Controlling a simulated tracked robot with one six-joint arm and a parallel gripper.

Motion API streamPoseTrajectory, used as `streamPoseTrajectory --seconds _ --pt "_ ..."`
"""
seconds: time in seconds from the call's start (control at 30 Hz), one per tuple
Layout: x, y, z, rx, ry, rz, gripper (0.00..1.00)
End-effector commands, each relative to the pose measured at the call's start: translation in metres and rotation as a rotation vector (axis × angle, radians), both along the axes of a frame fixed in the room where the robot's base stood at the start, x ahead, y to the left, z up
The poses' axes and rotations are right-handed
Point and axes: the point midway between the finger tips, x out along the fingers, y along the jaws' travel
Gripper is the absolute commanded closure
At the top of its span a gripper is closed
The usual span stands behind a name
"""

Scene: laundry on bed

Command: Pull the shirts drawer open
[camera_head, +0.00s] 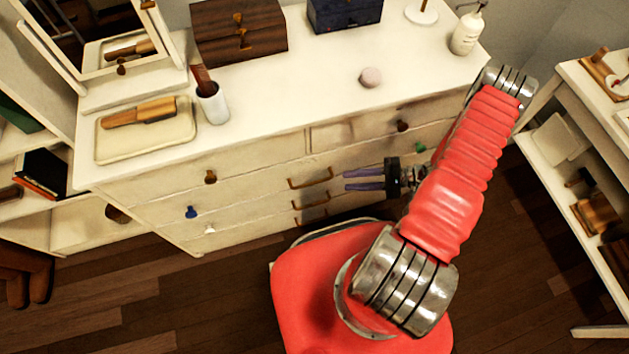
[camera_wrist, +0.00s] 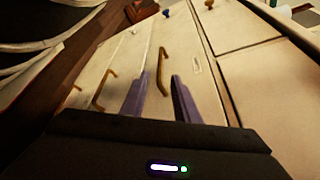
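The white dresser (camera_head: 140,185) has several drawers, all looking shut. I cannot tell from the pictures which is the shirts drawer. Bronze bar handles sit one above another at the middle of the front: a top one (camera_head: 310,180), a middle one (camera_head: 311,200) and a lower one (camera_head: 312,217). My gripper (camera_head: 347,180) is open and empty, its purple fingers apart, just right of the top handle in the head view. In the wrist view a bronze handle (camera_wrist: 164,60) stands ahead, between the fingertips (camera_wrist: 160,76); no contact shows. Another handle (camera_wrist: 103,90) is to the left.
Coloured knobs, such as a blue one (camera_head: 190,212) and a green one (camera_head: 420,147), stick out of the front. A mirror, tray (camera_head: 110,150), cup (camera_head: 212,105), wooden box (camera_head: 240,30) and bottle (camera_head: 467,32) stand on top. A side table (camera_head: 545,165) is at right.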

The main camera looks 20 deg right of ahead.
Motion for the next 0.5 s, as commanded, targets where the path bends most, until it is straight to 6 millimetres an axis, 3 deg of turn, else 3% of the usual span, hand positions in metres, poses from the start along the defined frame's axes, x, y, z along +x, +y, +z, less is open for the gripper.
streamPoseTrajectory --seconds 0.5 --pt "0.004 0.013 -0.002 0.000 0.001 0.007 0.72"
